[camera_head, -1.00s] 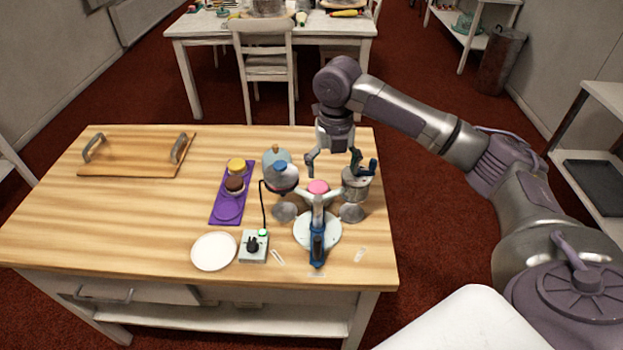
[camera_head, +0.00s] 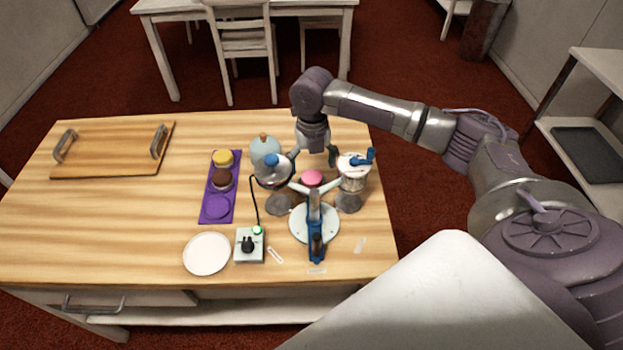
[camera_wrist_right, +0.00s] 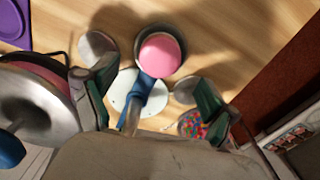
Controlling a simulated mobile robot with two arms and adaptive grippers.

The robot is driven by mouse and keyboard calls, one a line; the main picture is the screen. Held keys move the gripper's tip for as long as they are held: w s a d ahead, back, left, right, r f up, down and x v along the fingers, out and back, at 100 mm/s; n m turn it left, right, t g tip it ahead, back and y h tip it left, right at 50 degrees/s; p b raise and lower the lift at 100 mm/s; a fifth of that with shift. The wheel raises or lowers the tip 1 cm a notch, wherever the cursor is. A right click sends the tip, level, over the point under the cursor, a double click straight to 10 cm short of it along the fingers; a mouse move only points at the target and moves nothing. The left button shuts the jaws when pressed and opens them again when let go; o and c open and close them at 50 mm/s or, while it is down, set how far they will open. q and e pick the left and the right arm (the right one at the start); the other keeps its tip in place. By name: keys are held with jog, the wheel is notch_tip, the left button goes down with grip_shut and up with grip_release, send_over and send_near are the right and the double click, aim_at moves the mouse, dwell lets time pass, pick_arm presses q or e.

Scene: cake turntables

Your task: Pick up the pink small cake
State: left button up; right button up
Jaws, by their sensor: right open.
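The pink small cake (camera_head: 312,178) sits on a dark round holder of the turntable stand (camera_head: 327,224), in the middle right of the table. In the right wrist view the pink cake (camera_wrist_right: 160,54) shows from above, beyond and between my open fingers. My right gripper (camera_wrist_right: 155,95) is open and empty, and the cake is not between its fingertips. In the head view my right gripper (camera_head: 317,150) hangs over the far side of the stand, behind the cake; its fingers are partly hidden by the stand's other parts. My left gripper is not in view.
A purple tray (camera_head: 217,208) holds yellow and brown cakes. A white plate (camera_head: 206,253), a control box (camera_head: 250,246) and a wooden board (camera_head: 110,150) are farther left.

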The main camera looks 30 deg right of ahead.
aim_at(312, 178)
notch_tip(312, 178, down, 4)
jog(key=shift+f+p, duration=0.15)
jog(key=shift+p, duration=0.4)
jog(key=shift+w+f, duration=0.1)
jog(key=shift+f, duration=0.3)
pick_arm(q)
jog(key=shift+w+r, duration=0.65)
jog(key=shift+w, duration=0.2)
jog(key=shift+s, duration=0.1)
pick_arm(e)
jog(key=shift+c, duration=0.2)
jog(key=c, duration=0.3)
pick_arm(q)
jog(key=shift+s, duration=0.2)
pick_arm(e)
jog(key=c, duration=0.6)
